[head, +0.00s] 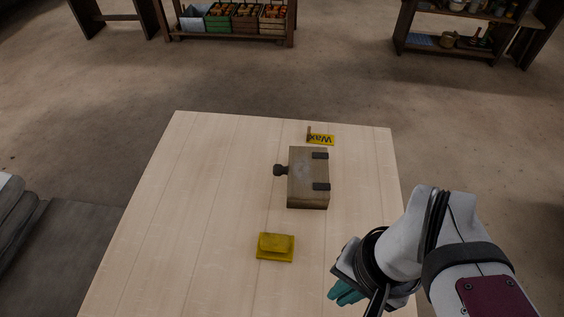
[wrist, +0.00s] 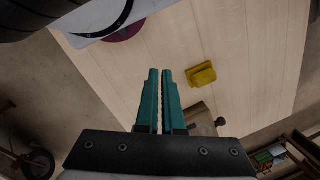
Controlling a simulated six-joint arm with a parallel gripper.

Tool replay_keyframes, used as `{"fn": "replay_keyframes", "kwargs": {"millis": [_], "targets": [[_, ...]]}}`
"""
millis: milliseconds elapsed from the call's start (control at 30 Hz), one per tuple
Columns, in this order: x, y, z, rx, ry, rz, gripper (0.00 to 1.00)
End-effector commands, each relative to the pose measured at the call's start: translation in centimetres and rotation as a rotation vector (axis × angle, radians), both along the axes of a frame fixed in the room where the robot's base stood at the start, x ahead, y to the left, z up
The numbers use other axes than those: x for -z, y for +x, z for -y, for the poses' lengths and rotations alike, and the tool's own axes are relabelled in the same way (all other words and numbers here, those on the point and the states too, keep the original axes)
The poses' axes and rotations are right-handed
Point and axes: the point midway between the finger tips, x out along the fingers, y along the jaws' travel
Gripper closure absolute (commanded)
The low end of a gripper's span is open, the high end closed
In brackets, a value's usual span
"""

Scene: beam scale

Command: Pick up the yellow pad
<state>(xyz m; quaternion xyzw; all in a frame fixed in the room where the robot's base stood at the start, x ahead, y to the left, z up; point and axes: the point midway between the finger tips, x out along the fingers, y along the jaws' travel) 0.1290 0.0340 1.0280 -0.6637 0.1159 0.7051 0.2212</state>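The yellow pad (head: 275,246) lies flat on the pale wooden table, with a raised block on a wider base. It also shows in the wrist view (wrist: 201,75), right of the fingertips and apart from them. My gripper (head: 345,293) is at the lower right of the head view, to the right of the pad and above the table. In the wrist view its two teal fingers (wrist: 160,72) stand close together with only a narrow slit between them. Nothing is held in them.
A wooden box (head: 308,180) with dark hinges and a round knob stands behind the pad. Behind it is a small yellow sign (head: 320,140) reading "Wax". The table (head: 190,190) is clear to the left. Shelves stand far off at the back.

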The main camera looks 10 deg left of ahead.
Motion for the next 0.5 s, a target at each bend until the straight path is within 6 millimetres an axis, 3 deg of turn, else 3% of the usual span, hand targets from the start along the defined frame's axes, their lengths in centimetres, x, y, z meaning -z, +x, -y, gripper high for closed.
{"fn": "replay_keyframes", "kwargs": {"millis": [33, 400, 500], "targets": [[0.0, 0.0, 0.0, 0.0, 0.0, 0.0, 0.84], [0.0, 0.0, 0.0, 0.0, 0.0, 0.0, 0.2], [0.0, 0.0, 0.0, 0.0, 0.0, 0.0, 0.2]]}}
